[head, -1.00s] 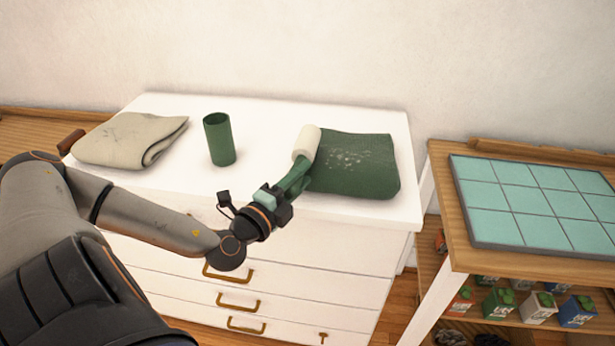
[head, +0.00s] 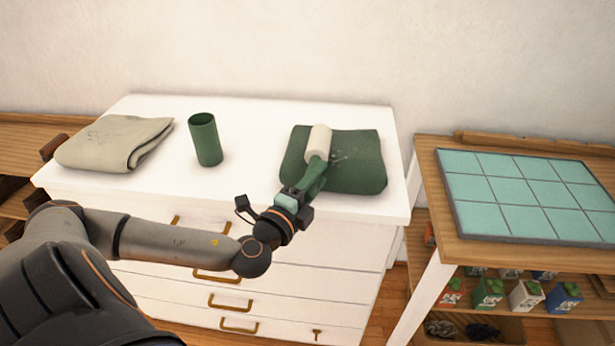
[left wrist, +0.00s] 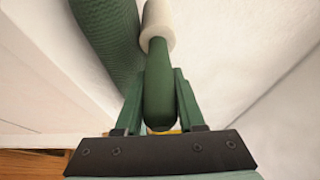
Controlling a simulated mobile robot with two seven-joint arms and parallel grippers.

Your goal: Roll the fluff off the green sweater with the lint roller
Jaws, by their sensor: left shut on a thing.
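The folded green sweater (head: 350,177) lies on the right part of the white dresser top. Pale fluff (head: 342,157) shows on it just right of the roller head. The lint roller (head: 318,142) has a white head and a green handle; its head is over the middle of the sweater and looks to be on it, though contact is hard to tell. My left gripper (head: 303,193) is shut on the green handle at the dresser's front edge. In the left wrist view the handle (left wrist: 159,85) sits between the fingers, with the sweater (left wrist: 108,40) to the left. My right gripper is not in view.
A green cup (head: 205,140) stands mid-dresser, and a folded beige cloth (head: 115,143) with dark specks lies at the left. The white dresser top (head: 250,165) is clear between cup and sweater. A wooden table (head: 425,170) with a teal tiled panel stands to the right.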

